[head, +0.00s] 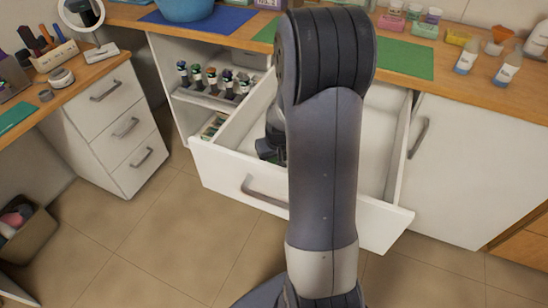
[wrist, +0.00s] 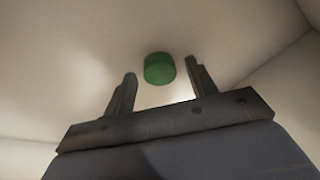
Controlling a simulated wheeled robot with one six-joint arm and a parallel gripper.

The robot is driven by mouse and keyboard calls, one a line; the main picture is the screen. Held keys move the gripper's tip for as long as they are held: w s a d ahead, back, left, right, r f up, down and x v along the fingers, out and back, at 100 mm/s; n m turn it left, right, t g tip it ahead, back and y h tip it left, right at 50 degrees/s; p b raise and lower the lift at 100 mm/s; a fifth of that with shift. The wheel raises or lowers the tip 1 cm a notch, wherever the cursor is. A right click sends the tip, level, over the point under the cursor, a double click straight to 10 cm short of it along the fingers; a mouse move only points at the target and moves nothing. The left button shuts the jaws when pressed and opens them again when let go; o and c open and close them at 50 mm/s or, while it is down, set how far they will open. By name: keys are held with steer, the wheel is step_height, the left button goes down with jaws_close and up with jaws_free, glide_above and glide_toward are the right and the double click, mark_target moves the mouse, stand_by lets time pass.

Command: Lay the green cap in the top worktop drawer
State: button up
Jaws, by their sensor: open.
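The top worktop drawer (head: 222,170) is pulled open below the worktop in the head view. My gripper (head: 270,152) is down inside it, partly hidden by my arm. In the wrist view, my gripper (wrist: 161,70) is open, with its two fingers apart. The green cap (wrist: 158,69) rests on the pale drawer floor (wrist: 70,55), just beyond and between the fingertips, and the fingers do not grip it. In the head view only a sliver of green shows under the gripper; the rest is hidden.
An open shelf with a rack of several small bottles (head: 215,82) is left of the drawer. A white drawer unit (head: 118,125) stands further left. Bottles and small tubs crowd the worktop's right end beyond the green mat (head: 405,60). The tiled floor in front is clear.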

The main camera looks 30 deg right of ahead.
steer(key=p+v, duration=0.7)
steer(key=v, duration=0.5)
steer(key=shift+p, duration=0.4)
stand_by(0.6)
